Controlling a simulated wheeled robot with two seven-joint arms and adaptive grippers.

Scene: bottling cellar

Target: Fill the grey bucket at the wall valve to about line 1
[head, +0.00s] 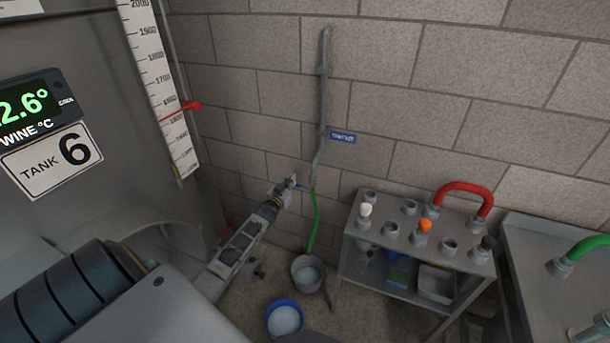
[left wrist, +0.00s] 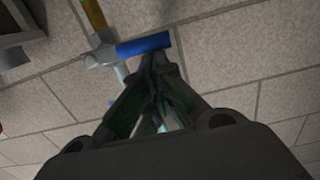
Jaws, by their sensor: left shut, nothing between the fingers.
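The wall valve shows in the left wrist view (left wrist: 103,53), with its blue lever (left wrist: 143,44) roughly crosswise to the pipe. My left gripper (left wrist: 160,62) is shut and empty, its fingertips right at the lever's free end; whether they touch is unclear. In the head view the left gripper (head: 291,181) is at the valve on the wall. A green hose (head: 316,222) hangs from the valve to the grey bucket (head: 307,285) on the floor. The bucket's inside looks pale; its level and lines cannot be read. My right gripper is not in view.
A blue bucket (head: 270,322) stands nearer on the floor. A steel cart (head: 385,236) with fittings and a red hose piece (head: 466,187) stands right of the grey bucket. A tank (head: 60,190) fills the left. A grey pipe (head: 322,110) runs up the wall.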

